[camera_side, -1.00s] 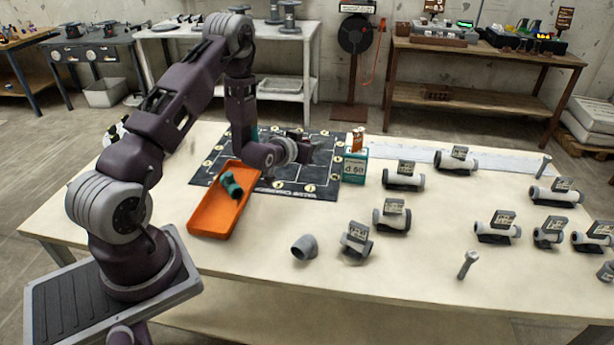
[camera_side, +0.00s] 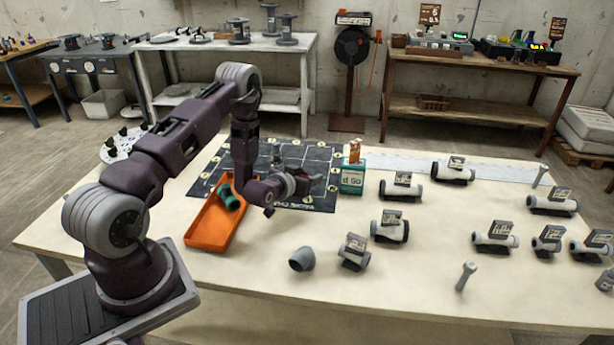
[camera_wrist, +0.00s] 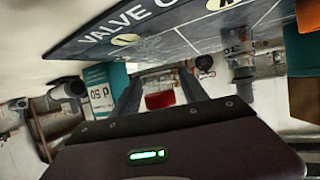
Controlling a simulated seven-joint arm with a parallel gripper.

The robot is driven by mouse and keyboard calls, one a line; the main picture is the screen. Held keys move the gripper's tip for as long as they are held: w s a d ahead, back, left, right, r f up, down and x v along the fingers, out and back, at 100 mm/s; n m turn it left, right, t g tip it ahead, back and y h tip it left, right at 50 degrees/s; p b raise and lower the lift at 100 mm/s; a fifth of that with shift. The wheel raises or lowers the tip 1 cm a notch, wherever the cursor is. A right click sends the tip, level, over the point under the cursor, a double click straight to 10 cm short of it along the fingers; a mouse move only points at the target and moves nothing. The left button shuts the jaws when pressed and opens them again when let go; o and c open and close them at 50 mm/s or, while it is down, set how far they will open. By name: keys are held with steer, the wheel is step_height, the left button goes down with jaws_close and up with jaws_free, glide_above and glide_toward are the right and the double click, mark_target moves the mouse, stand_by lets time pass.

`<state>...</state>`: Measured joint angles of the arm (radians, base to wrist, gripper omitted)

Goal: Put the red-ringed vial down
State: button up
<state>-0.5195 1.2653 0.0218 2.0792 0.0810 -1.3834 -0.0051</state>
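My gripper (camera_side: 312,183) is low over the near right part of the dark mat (camera_side: 262,186), pointing right. In the wrist view, my gripper (camera_wrist: 162,76) has its two fingers apart.
A teal box marked d 50 (camera_side: 352,180) stands close to the right of my gripper. A grey pipe piece (camera_side: 301,259) and a labelled pipe fitting (camera_side: 354,252) stand in front. Several more fittings fill the right side. The table's front edge is mostly clear.

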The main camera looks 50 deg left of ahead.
steer(key=shift+r, duration=0.15)
steer(key=v, duration=0.7)
steer(key=shift+s+r, duration=0.15)
steer(key=shift+s, duration=0.1)
steer(key=shift+d+r, duration=0.1)
steer(key=s+d+r+m+g+h, duration=0.1)
steer(key=d+r+m+h, duration=0.1)
steer(key=d+r, duration=0.6)
steer(key=d+r+m+g+h, duration=0.1)
steer(key=d+r+g+h, duration=0.15)
steer(key=r, duration=0.85)
steer(key=s+d+r+g, duration=0.1)
steer(key=s+d, duration=0.3)
steer(key=s, duration=0.4)
steer(key=s+d+r+m+g+h, duration=0.1)
steer(key=s+d+r, duration=0.3)
steer(key=s, duration=0.5)
steer(key=s+d+r+m+g, duration=0.1)
steer(key=s+d, duration=0.3)
steer(key=s, duration=0.5)
steer(key=shift+r, duration=0.7)
